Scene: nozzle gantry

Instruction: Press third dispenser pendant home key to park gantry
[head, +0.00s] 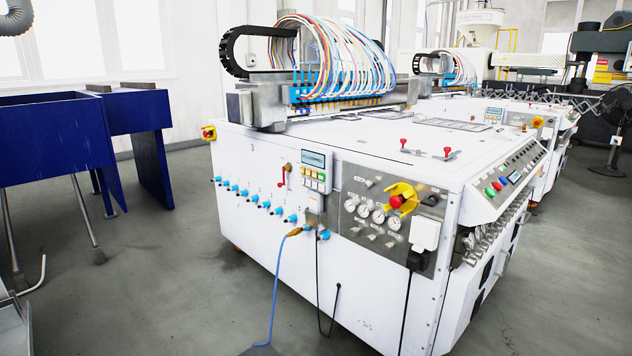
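A white dispenser machine (250,185) stands in the middle of the head view, with a faint mark like a "3" on its long side. A pendant (328,160) with a small screen and rows of yellow, green and white keys is mounted on that side, near the top edge. The key labels are too small to read, so I cannot tell which is the home key. The nozzle gantry (262,100) sits across the machine's top toward the back left, with a bundle of coloured tubes (335,60) arching over it. Neither gripper is in view.
A red-and-yellow emergency stop (397,201) and gauges sit right of the pendant. Blue metal stands (60,140) are at left. A similar machine (545,150) stands behind. Grey floor (170,270) at left is clear.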

